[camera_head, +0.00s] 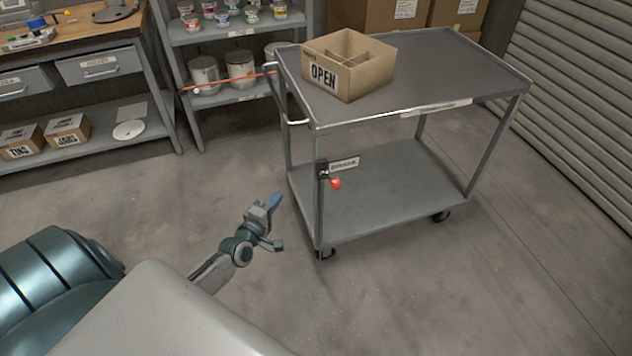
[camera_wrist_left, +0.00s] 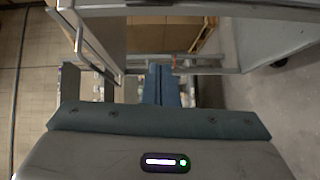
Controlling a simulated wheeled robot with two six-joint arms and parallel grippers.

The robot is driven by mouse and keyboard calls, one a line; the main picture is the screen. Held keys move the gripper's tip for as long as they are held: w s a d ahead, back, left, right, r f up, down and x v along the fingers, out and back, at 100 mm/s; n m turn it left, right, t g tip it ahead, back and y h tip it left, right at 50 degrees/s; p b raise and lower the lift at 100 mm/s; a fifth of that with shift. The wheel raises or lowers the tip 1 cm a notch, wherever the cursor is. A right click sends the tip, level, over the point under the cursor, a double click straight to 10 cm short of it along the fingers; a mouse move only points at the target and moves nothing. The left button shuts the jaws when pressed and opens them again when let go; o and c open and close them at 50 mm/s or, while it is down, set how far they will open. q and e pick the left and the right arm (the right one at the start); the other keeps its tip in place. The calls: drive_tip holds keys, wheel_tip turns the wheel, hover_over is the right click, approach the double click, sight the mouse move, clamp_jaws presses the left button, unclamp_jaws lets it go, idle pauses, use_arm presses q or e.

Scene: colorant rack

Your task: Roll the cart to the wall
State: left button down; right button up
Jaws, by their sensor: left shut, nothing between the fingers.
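A grey two-shelf cart (camera_head: 420,75) on casters stands right of centre in the head view, in front of a shuttered wall. Its push handle (camera_head: 283,95) is at its left end. A lever with a red knob (camera_head: 336,183) is on its near left leg. An open cardboard box marked OPEN (camera_head: 366,78) sits on its top. My left gripper (camera_head: 275,205) is shut and empty, left of the cart and apart from it. In the left wrist view its closed fingers (camera_wrist_left: 162,85) point toward the cart's frame (camera_wrist_left: 200,10). My right gripper is not in view.
A grey shelf rack (camera_head: 222,98) with paint tins stands behind the cart's handle. A red-and-white rod (camera_head: 228,80) spans its front. A wooden-topped workbench (camera_head: 75,38) is at the back left. The wall shutter (camera_head: 580,80) is at right. Floor in front is clear.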

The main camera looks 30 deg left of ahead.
use_arm(q)
drive_tip(key=w+d+r+n+b, duration=0.1)
drive_tip(key=w+d+r+b, duration=0.1)
drive_tip(key=w, duration=1.1)
drive_tip(key=shift+w+t+b, duration=0.3)
drive_tip(key=shift+w, duration=0.1)
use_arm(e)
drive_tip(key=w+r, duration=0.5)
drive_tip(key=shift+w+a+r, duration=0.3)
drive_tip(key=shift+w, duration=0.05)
use_arm(q)
drive_tip(key=shift+d+r, duration=0.1)
drive_tip(key=shift+d, duration=0.05)
